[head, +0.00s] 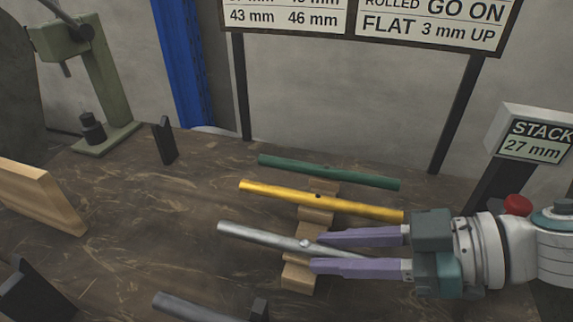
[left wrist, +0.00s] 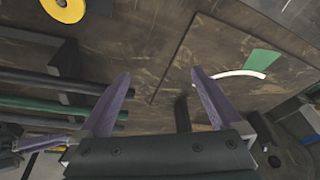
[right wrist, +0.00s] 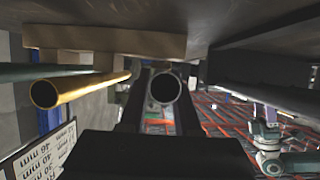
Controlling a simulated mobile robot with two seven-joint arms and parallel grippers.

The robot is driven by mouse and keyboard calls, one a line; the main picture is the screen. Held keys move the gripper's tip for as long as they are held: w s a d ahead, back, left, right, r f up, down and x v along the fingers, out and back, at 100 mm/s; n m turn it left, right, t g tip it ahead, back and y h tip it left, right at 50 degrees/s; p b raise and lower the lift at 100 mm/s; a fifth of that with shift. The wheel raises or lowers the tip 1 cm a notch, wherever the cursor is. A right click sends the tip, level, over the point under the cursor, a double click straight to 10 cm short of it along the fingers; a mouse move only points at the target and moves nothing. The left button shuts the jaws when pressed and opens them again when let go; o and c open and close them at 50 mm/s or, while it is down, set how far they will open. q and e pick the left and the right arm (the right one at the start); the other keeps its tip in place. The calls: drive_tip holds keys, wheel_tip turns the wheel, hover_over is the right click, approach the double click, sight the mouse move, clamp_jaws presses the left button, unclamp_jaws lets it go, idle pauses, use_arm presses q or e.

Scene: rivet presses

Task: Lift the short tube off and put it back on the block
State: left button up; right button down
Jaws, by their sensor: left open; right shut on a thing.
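A silver tube (head: 255,234) lies across the stepped wooden block (head: 298,277), at the block's near end. My right gripper (head: 315,250) comes from the right and is shut on the silver tube, its purple fingers along either side. I cannot tell whether this tube touches the block. A yellow tube (head: 275,192) and a green tube (head: 290,167) lie behind it across the block. The right wrist view shows the held tube's open end (right wrist: 163,88), the yellow tube (right wrist: 45,93) and the block (right wrist: 105,42). My left gripper (left wrist: 162,95) is open and empty in the left wrist view.
A grey tube (head: 195,307) lies by a black support (head: 259,309) at the front. A green press (head: 95,85) stands back left, a wooden board (head: 38,195) at left. A "STACK 27 mm" sign (head: 538,138) stands at right.

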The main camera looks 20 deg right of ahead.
use_arm(q)
drive_tip(key=shift+f, duration=0.3)
use_arm(e)
drive_tip(key=shift+f, duration=0.4)
use_arm(q)
drive_tip(key=shift+d, duration=0.1)
use_arm(e)
drive_tip(key=c, duration=0.5)
unclamp_jaws()
drive_tip(key=shift+c, duration=0.2)
use_arm(q)
drive_tip(key=shift+r+p, duration=0.45)
drive_tip(key=shift+r, duration=0.2)
use_arm(e)
drive_tip(key=v, duration=1)
drive_tip(key=shift+a+r, duration=0.1)
